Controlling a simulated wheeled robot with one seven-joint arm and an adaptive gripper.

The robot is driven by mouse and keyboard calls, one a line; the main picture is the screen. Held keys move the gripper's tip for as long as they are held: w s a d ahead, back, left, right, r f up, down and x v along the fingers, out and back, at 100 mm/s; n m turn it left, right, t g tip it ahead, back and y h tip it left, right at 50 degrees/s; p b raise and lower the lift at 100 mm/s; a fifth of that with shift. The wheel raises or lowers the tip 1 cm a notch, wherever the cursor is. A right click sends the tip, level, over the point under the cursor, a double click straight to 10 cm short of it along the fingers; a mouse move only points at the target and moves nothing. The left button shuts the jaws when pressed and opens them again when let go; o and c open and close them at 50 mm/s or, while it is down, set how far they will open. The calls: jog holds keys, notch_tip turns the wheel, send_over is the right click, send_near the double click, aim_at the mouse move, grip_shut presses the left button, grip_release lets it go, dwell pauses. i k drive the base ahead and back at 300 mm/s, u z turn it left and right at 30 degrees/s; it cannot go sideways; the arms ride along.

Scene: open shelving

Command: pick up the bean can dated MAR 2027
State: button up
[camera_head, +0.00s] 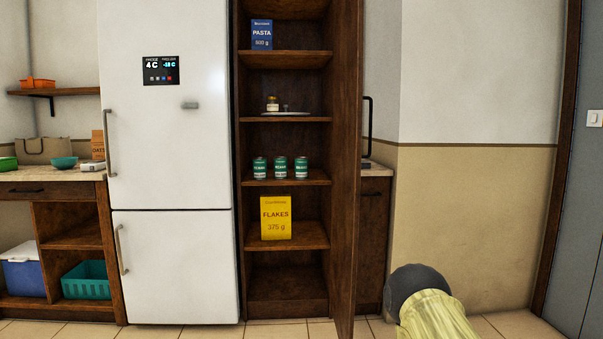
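Three green bean cans with silver tops stand upright in a row on the middle shelf of the open cupboard: a left can (260,168), a middle can (280,167) and a right can (301,168). They look alike and stand apart from each other. Any date print is too small to read, so I cannot tell which is dated MAR 2027. My gripper is not in the picture.
The dark wood cupboard has its door (345,190) open on the right. Its other shelves hold a blue pasta box (262,35), a white plate (286,114) with small items, and a yellow flakes box (276,220). A white fridge (170,160) stands left.

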aim_at(300, 163)
jog(key=u, duration=0.55)
jog(key=i, duration=0.5)
jog(key=u, duration=0.6)
jog(key=i, duration=0.9)
jog(key=z, duration=0.6)
jog(key=i, duration=0.8)
jog(key=z, duration=0.85)
